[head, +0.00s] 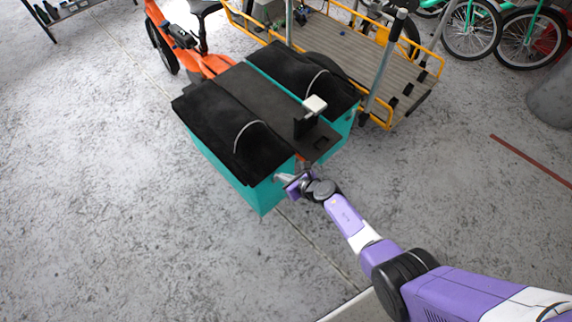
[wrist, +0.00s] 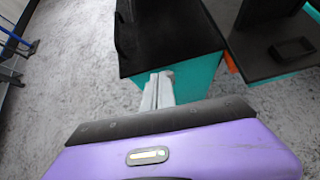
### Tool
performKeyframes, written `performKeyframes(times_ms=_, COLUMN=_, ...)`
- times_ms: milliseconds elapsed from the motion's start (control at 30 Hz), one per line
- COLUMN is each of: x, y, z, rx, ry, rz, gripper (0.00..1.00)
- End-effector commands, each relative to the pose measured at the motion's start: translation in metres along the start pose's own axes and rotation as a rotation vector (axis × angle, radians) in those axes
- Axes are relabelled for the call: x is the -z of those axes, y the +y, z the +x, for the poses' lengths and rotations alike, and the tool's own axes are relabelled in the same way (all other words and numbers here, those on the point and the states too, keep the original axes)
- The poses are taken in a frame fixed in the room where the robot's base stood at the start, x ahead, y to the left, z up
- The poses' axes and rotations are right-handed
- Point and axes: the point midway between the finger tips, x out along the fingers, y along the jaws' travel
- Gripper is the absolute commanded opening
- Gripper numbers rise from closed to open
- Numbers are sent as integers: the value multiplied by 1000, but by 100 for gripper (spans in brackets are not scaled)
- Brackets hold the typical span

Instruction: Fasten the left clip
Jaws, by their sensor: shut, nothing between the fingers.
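My gripper (head: 279,178) is at the near end of the left teal box (head: 225,170) of the orange cargo bike. Its pale fingers (wrist: 158,88) are shut and empty in the wrist view, just below the edge of the box's black cover (wrist: 165,42) and in front of the teal end wall (wrist: 197,78). I cannot tell whether the fingertips touch the wall. The black cover (head: 215,108) lies over the box top with a thin grey curved band (head: 248,127) across it. I cannot make out the left clip in either view; my fingers may hide it.
The second teal box (head: 340,123), also with a black cover, stands to the right. Between them is a black rack (head: 255,92) with a black upright and white top (head: 315,104). A wooden-decked cargo bike (head: 340,47) stands behind. The floor (head: 150,240) is clear at left and front.

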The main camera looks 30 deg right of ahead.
Motion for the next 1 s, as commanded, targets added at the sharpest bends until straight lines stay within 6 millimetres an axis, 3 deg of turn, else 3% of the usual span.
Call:
performKeyframes(times_ms=167, x=-24, y=1, z=-19, rx=1, ry=-1, rz=0, gripper=0)
performKeyframes(times_ms=500, x=-48, y=4, z=-37, rx=-1, ry=-3, rz=0, gripper=0)
performKeyframes(times_ms=1000, x=-59, y=4, z=-46, rx=0, ry=1, rz=3, gripper=0)
